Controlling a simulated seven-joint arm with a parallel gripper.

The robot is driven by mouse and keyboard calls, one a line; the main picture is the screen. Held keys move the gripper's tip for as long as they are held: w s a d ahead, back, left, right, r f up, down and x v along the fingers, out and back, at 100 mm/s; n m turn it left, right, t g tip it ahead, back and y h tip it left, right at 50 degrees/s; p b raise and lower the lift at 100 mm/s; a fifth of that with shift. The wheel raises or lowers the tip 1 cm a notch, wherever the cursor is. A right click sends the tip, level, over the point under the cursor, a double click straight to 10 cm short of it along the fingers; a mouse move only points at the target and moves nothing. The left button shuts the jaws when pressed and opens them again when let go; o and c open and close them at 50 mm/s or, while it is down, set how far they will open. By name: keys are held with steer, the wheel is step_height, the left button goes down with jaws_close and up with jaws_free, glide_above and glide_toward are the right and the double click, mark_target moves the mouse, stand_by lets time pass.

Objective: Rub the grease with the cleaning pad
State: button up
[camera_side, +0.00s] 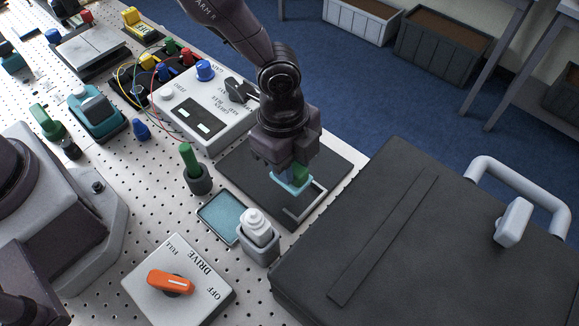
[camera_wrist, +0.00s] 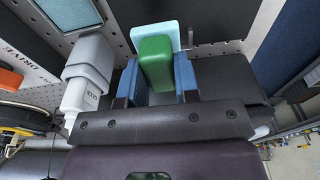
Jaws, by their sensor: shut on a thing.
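My gripper (camera_side: 292,168) is shut on the green handle of the cleaning pad (camera_side: 291,183). The pad is a light blue slab under a green block, and it also shows in the wrist view (camera_wrist: 143,38), with the green block between the two blue fingers of my gripper (camera_wrist: 160,82). The pad is over the dark plate (camera_side: 245,178), near a grey L-shaped bar (camera_side: 308,206). I cannot tell whether the pad touches the plate. I cannot make out any grease in either view; my gripper and the pad hide part of the plate.
A white bottle in a grey holder (camera_side: 258,240) and a shallow teal tray (camera_side: 219,217) stand left of the plate. A green-handled tool in a dark cup (camera_side: 197,178) is nearby. A large dark case (camera_side: 400,240) lies at right. A white control box (camera_side: 205,110) stands behind.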

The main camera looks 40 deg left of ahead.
steer(key=shift+r, duration=1.65)
